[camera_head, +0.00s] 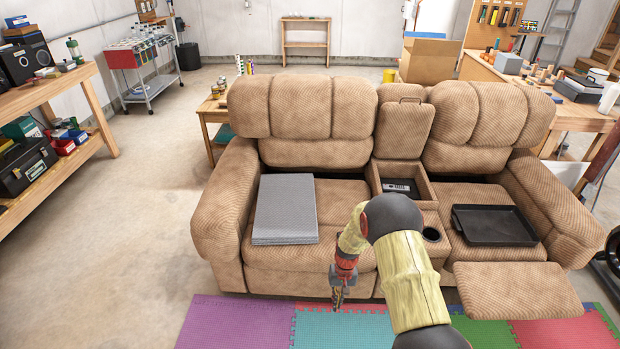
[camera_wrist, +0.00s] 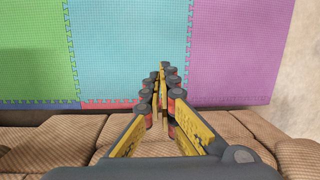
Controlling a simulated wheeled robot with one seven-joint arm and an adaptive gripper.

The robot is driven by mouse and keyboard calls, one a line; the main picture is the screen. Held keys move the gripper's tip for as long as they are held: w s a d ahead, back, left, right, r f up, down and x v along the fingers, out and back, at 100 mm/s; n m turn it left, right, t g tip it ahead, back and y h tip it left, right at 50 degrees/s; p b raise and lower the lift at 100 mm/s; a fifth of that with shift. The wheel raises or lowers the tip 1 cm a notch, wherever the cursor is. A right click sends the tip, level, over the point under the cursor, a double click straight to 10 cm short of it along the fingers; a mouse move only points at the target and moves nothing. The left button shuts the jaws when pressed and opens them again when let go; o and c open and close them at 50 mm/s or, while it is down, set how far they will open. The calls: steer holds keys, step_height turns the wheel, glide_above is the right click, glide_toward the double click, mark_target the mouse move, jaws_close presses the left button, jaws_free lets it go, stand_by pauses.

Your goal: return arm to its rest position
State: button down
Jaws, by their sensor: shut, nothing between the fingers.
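My gripper (camera_head: 338,296) hangs in front of the left seat of the brown recliner sofa (camera_head: 285,108), pointing down toward the foam floor mat (camera_head: 240,322). My yellowish arm reaches in from the lower right of the head view. In the wrist view my gripper (camera_wrist: 160,75) is shut and empty, its fingertips together over the turquoise tile (camera_wrist: 115,45). The sofa's front edge (camera_wrist: 50,130) lies along the bottom of that view, close to the gripper. Contact with the sofa cannot be told.
A grey folded pad (camera_head: 286,208) lies on the left seat and a black tray (camera_head: 493,225) on the right seat. The right footrest (camera_head: 515,290) is extended. An open console with a cup holder (camera_head: 432,234) sits between the seats. Bare concrete floor is free at left.

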steer(key=s+d+r+t, duration=0.2)
steer(key=s+r, duration=0.8)
steer(key=r, duration=0.7)
steer(key=s+d+r+t, duration=0.3)
steer(key=s+r, duration=0.8)
steer(key=r, duration=0.6)
steer(key=s+d+r+t+h, duration=0.1)
steer(key=s+d+r, duration=0.3)
steer(key=s+r, duration=0.6)
step_height(320, 180, up, 7)
steer(key=shift+s+r+t+p, duration=0.2)
steer(key=shift+s+t+p, duration=0.2)
steer(key=shift+t, duration=0.3)
steer(key=shift+d, duration=0.25)
